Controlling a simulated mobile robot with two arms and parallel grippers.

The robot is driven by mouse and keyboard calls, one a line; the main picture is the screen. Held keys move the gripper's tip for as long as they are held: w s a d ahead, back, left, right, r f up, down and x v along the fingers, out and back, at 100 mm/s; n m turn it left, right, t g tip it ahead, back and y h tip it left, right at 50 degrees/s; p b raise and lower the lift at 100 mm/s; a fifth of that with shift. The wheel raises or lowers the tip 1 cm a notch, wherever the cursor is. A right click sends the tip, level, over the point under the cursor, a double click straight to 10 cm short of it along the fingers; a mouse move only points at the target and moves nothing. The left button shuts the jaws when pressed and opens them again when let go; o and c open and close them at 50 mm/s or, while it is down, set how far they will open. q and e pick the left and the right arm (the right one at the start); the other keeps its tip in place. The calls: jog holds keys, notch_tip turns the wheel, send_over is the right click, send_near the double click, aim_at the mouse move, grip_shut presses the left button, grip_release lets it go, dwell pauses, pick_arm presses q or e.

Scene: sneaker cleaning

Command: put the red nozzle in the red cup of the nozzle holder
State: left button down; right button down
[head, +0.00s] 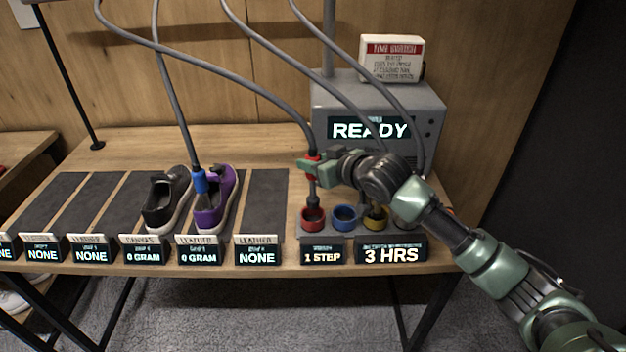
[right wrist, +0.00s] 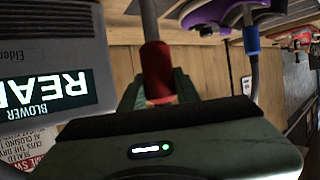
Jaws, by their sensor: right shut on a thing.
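The red nozzle (head: 313,161) hangs upright from a grey hose, and my right gripper (head: 310,168) is shut around its red part. Its grey lower end points down at the red cup (head: 313,224) of the nozzle holder (head: 328,237). The tip is at or just over the cup's mouth; I cannot tell whether it is inside. In the right wrist view the red nozzle (right wrist: 157,72) sits between the fingers of my right gripper (right wrist: 155,92). The cup is out of that view. My left gripper is not in view.
A blue cup (head: 344,220) and a yellow cup (head: 376,221) stand right of the red cup. The grey blower box (head: 330,100) reading READY stands behind. A blue nozzle (head: 200,182) is in the purple shoe (head: 209,219), beside a black shoe (head: 160,200). Grey hoses hang overhead.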

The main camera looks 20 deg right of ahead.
aim_at(313, 196)
notch_tip(313, 196, down, 6)
jog(key=shift+r+p, duration=0.15)
jog(key=shift+p, duration=0.15)
jog(key=c, duration=1)
grip_release()
jog(key=shift+f, duration=0.2)
jog(key=shift+r, duration=0.15)
jog(key=shift+s+d, duration=0.15)
jog(key=shift+s, duration=0.25)
jog(key=b+v, duration=0.1)
jog(key=v, duration=1)
jog(key=shift+r+b, duration=0.2)
jog(key=shift+b, duration=0.15)
